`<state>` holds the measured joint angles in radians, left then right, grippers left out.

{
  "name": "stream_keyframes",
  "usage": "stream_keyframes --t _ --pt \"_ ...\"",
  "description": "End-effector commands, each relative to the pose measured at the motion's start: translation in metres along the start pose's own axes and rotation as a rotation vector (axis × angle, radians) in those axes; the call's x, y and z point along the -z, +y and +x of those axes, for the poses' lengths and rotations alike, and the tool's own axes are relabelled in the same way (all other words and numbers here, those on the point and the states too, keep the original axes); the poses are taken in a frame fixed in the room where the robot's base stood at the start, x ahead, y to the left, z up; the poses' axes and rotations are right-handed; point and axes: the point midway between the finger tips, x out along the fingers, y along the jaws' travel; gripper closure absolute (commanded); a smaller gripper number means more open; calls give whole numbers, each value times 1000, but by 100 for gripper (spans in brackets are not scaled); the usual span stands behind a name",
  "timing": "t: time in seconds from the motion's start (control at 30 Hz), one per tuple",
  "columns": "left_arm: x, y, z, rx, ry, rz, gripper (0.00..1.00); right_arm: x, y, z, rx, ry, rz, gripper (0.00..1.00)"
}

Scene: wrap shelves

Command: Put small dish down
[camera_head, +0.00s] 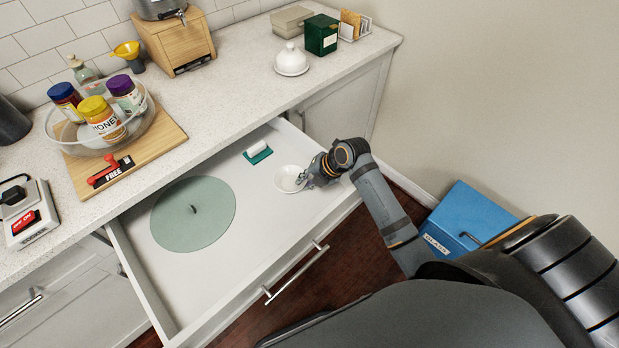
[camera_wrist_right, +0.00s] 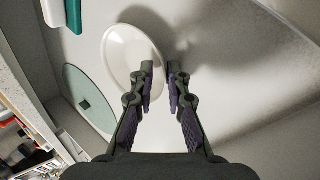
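The small dish is white and round; it shows in the head view (camera_head: 289,179) inside the open drawer (camera_head: 262,225), towards the right end. It also shows in the wrist view (camera_wrist_right: 122,58). My right gripper (camera_head: 303,180) is at the dish's right side, low in the drawer. In the wrist view its fingertips (camera_wrist_right: 161,68) stand apart with a visible gap. One finger overlaps the dish's inside and the other is just outside its rim. Whether the dish rests fully on the drawer floor is hard to tell. My left gripper is out of view.
A round green lid (camera_head: 193,220) lies in the drawer's left part. A green-and-white brush-like item (camera_head: 258,153) lies behind the dish. The counter (camera_head: 215,110) runs above the drawer's back. A blue bin (camera_head: 470,215) stands on the floor at right. The drawer's front middle is clear.

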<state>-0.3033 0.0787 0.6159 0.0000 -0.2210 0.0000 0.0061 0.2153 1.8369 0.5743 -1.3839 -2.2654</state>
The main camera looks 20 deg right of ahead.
Motion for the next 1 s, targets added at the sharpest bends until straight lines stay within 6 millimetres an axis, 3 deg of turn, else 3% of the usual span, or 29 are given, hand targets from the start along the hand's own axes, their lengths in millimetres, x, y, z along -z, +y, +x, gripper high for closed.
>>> stream_keyframes --t 0.2,0.3,0.5,0.7,1.0 --pt "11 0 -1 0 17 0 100 -2 0 -42 2 -8 -7 85" --pt "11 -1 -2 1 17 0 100 -2 0 -70 5 -6 -9 85" --pt "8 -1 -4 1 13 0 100 -2 0 -105 3 -6 -6 85" --pt "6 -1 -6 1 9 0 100 -1 1 -120 -1 -2 -2 85" --pt "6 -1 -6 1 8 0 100 0 1 -122 -2 0 0 85"
